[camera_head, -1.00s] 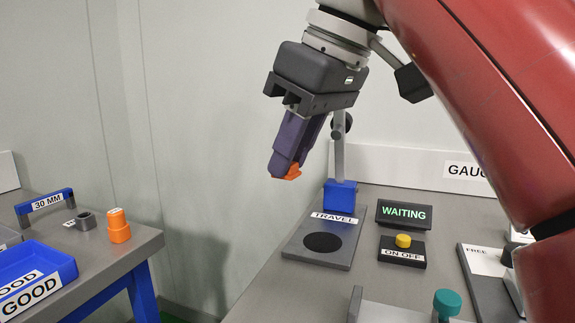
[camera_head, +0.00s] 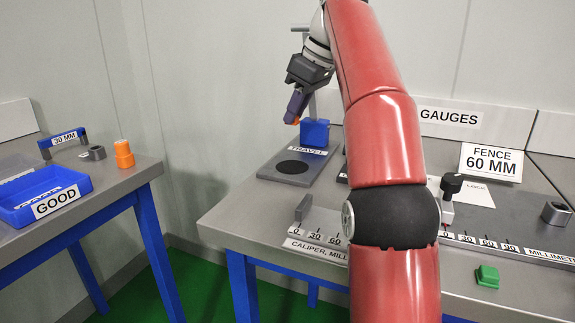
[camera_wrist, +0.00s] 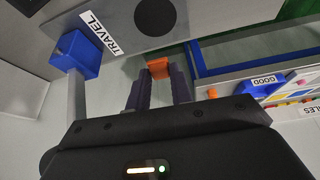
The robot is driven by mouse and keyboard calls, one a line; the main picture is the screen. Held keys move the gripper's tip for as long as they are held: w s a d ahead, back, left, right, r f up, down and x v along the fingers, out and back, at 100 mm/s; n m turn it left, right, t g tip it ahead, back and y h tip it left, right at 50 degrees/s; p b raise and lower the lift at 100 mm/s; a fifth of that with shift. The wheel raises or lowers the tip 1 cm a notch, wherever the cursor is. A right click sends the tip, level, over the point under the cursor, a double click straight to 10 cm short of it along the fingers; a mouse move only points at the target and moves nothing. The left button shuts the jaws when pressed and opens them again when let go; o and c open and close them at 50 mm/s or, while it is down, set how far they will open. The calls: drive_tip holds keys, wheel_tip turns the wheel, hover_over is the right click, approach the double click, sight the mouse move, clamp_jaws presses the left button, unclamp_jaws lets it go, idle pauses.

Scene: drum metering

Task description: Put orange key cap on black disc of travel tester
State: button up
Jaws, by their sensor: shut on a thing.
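My gripper (camera_head: 297,116) is shut on the orange key cap (camera_wrist: 159,68), which sits between the fingertips in the wrist view. Only a small orange part of the cap shows in the head view (camera_head: 295,122). The travel tester is a grey plate (camera_head: 268,172) with a TRAVEL label, a blue block (camera_head: 315,133) at its back and a black disc (camera_head: 292,167) set in it. The gripper is above the plate, with the cap apart from the disc. The disc also shows in the wrist view (camera_wrist: 156,16), beyond the cap, with nothing on it.
My red arm hides part of the gauge table (camera_head: 238,205). A caliper scale (camera_head: 318,233) lies at its front, with a green piece (camera_head: 487,276) to the right. The left table holds a blue GOOD tray (camera_head: 75,183) and an orange stepped piece (camera_head: 123,154). A gap separates the tables.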

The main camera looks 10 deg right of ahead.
hover_over(289, 167)
drive_tip(key=d, duration=0.1)
drive_tip(key=f, duration=0.2)
drive_tip(key=s+f, duration=0.1)
drive_tip(key=f, duration=0.1)
drive_tip(key=shift+d+f, duration=0.15)
drive_tip(key=shift+f, duration=0.15)
drive_tip(key=shift+w+f+b, duration=0.1)
drive_tip(key=shift+f+b, duration=0.8)
drive_tip(key=shift+f, duration=1.55)
drive_tip(key=shift+f, duration=0.25)
drive_tip(key=o, duration=0.9)
drive_tip(key=shift+r, duration=0.1)
drive_tip(key=shift+o, duration=0.2)
drive_tip(key=shift+d+r, duration=0.1)
drive_tip(key=shift+r, duration=0.4)
drive_tip(key=p+v, duration=0.1)
drive_tip(key=v, duration=1)
drive_tip(key=shift+p, duration=0.4)
